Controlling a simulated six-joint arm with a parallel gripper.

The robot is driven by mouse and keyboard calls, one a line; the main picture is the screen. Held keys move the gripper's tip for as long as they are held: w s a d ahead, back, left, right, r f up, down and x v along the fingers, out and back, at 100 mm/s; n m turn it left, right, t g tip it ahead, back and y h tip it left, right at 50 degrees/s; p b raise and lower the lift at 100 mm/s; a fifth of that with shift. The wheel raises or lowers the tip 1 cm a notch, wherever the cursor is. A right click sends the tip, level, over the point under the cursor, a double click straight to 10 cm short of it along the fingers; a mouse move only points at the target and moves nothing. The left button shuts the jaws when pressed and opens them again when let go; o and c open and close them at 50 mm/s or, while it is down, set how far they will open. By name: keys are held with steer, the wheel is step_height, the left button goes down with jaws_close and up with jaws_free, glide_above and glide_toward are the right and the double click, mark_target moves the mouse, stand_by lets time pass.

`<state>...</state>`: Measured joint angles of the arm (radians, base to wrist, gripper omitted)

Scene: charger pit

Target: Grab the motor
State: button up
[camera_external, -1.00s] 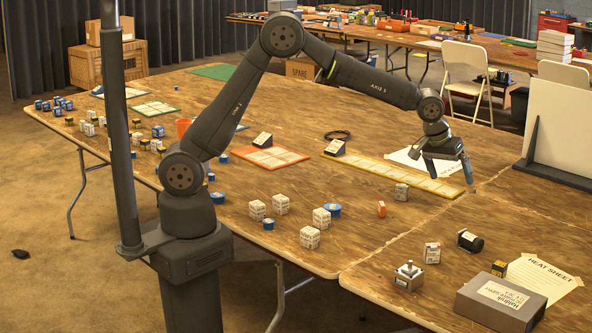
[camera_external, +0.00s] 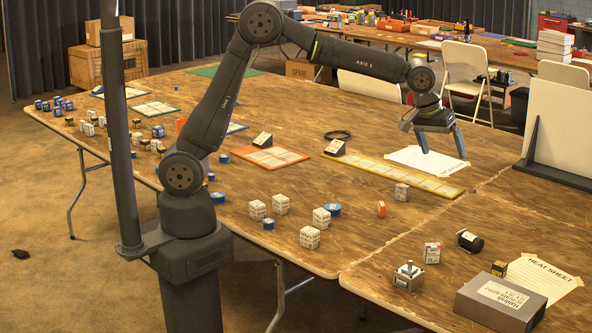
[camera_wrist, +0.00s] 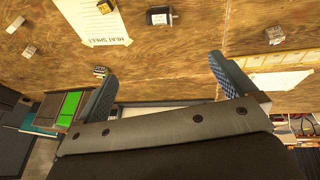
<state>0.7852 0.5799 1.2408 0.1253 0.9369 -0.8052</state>
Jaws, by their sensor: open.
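The motor, a dark cylinder (camera_external: 470,241) with a pale label, lies on its side on the front right table. In the wrist view the motor (camera_wrist: 160,16) is near the top edge, beyond the fingers, with a small metal shaft at one end. My gripper (camera_external: 443,155) is above the back of the table, over a white sheet, well behind the motor and apart from it. The fingers of my gripper (camera_wrist: 165,78) are spread wide, and nothing shows between them.
A white upright panel (camera_external: 562,125) stands behind.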

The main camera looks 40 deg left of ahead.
steer(key=c, duration=0.8)
steer(key=n+g+h, duration=0.5)
steer(key=n+h, duration=0.6)
steer(key=n, duration=0.3)
glide_toward(462, 232)
steer(key=x, duration=0.7)
steer(key=shift+w+f, duration=0.1)
steer(key=shift+w, duration=0.15)
steer(key=shift+x, duration=2.65)
